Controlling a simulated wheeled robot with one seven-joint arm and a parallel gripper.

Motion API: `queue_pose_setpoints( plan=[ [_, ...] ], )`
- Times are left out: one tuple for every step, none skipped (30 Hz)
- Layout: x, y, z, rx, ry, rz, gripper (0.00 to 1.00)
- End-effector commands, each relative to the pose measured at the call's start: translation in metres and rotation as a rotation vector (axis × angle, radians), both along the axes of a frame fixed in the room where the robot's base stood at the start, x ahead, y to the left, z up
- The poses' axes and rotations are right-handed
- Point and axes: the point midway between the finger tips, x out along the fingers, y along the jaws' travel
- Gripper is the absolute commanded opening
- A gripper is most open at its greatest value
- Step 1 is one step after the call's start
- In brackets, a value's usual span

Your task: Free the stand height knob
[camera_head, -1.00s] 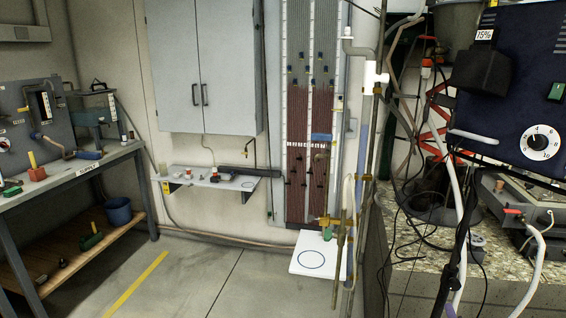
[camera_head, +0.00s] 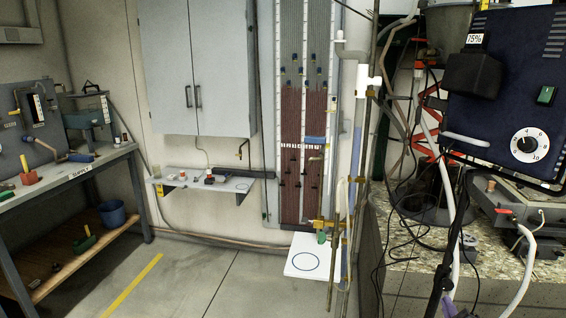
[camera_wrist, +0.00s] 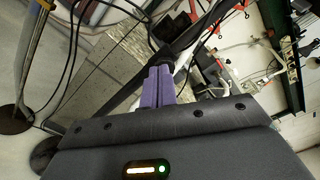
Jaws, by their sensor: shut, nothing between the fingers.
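A thin black stand pole (camera_head: 452,250) rises in front of the stone-topped bench, below the dark blue control box (camera_head: 510,90). A thicker dark collar shows low on the pole, but I cannot make out a height knob for certain. In the wrist view a black bar (camera_wrist: 185,45) runs diagonally just beyond the fingertips. My gripper (camera_wrist: 158,72) has purple fingers pressed together and empty, very near that bar; I cannot tell if they touch it. A purple fingertip also shows at the bottom edge of the head view (camera_head: 448,304), beside the pole.
The speckled bench (camera_head: 402,240) holds cables, hoses and a grey device with red-handled valves. Loose black cables hang close to the pole. A workbench (camera_head: 75,172) is at left. The floor between is clear.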

Motion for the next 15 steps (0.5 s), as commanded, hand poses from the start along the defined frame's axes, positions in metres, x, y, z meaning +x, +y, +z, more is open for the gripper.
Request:
queue_pose_setpoints(
  plan=[
    [0.0,0.0,0.0,-0.001,0.0,0.0,0.0],
    [0.0,0.0,0.0,-0.001,0.0,0.0,0.0],
    [0.0,0.0,0.0,-0.002,0.0,0.0,0.0],
    [0.0,0.0,0.0,-0.002,0.0,0.0,0.0],
    [0.001,0.0,0.0,-0.003,0.001,0.0,0.0],
    [0.002,-0.001,0.0,-0.003,0.001,0.0,0.0],
    [0.003,-0.001,0.0,-0.004,0.0,-0.001,0.0],
    [0.004,-0.001,-0.001,-0.004,0.0,-0.001,0.0],
    [0.006,-0.002,-0.001,-0.005,0.0,-0.001,0.0],
    [0.008,-0.002,-0.001,-0.005,0.0,0.0,0.0],
    [0.011,-0.002,-0.001,-0.005,0.001,0.001,0.0],
    [0.015,-0.003,-0.001,-0.005,0.0,0.002,0.0],
    [0.018,-0.004,-0.001,-0.006,0.0,0.001,0.0],
    [0.021,-0.005,-0.001,-0.005,0.0,0.0,0.0],
    [0.025,-0.006,-0.001,-0.005,0.0,0.0,0.0]
  ],
)
